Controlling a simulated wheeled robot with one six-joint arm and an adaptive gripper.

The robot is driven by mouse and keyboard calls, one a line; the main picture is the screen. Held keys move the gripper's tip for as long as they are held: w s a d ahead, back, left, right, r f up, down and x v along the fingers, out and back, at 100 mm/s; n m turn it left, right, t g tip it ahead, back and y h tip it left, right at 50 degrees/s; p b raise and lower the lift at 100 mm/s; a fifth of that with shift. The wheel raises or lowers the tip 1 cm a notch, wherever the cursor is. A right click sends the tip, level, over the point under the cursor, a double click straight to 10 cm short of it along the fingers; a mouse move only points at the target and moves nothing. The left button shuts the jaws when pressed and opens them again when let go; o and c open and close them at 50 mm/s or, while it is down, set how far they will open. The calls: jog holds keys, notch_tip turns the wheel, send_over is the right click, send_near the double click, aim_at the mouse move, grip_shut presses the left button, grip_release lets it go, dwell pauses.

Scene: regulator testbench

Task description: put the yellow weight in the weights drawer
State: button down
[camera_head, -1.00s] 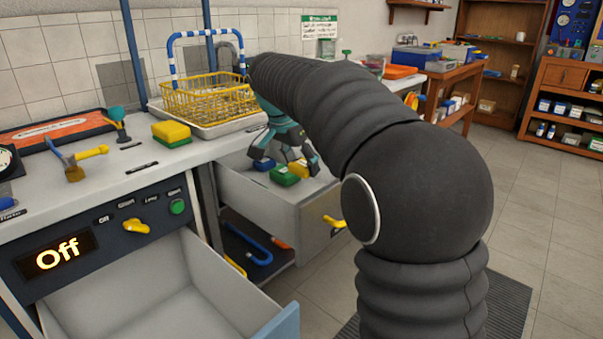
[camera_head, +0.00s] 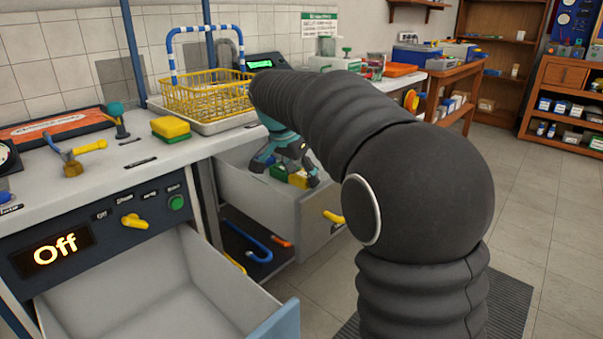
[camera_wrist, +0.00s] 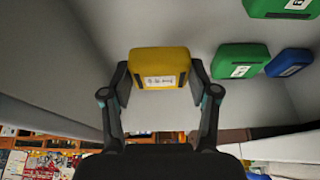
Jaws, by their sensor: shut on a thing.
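The yellow weight (camera_wrist: 159,62) is a small block with a white label, between my fingertips in the wrist view. It also shows in the head view (camera_head: 299,180), inside the open upper drawer (camera_head: 305,220) right of centre. My gripper (camera_head: 287,172) reaches down into this drawer. In the wrist view my gripper (camera_wrist: 159,82) has a finger on each side of the weight and is shut on it. A green weight (camera_wrist: 240,59), another green one (camera_wrist: 285,8) and a blue one (camera_wrist: 290,62) lie in the drawer. Whether the yellow weight touches the drawer floor is unclear.
An empty open drawer (camera_head: 150,290) stands at front left under the "Off" display (camera_head: 52,251). A lower compartment (camera_head: 250,250) holds blue and orange tools. The counter bears a yellow-green sponge (camera_head: 170,129) and a yellow wire basket (camera_head: 205,97).

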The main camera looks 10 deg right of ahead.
jog(key=shift+c, duration=1.4)
grip_release()
jog(key=shift+r, duration=0.3)
jog(key=p+v, duration=0.1)
jog(key=v, duration=1.1)
jog(key=shift+r, duration=0.35)
jog(key=shift+d, duration=0.1)
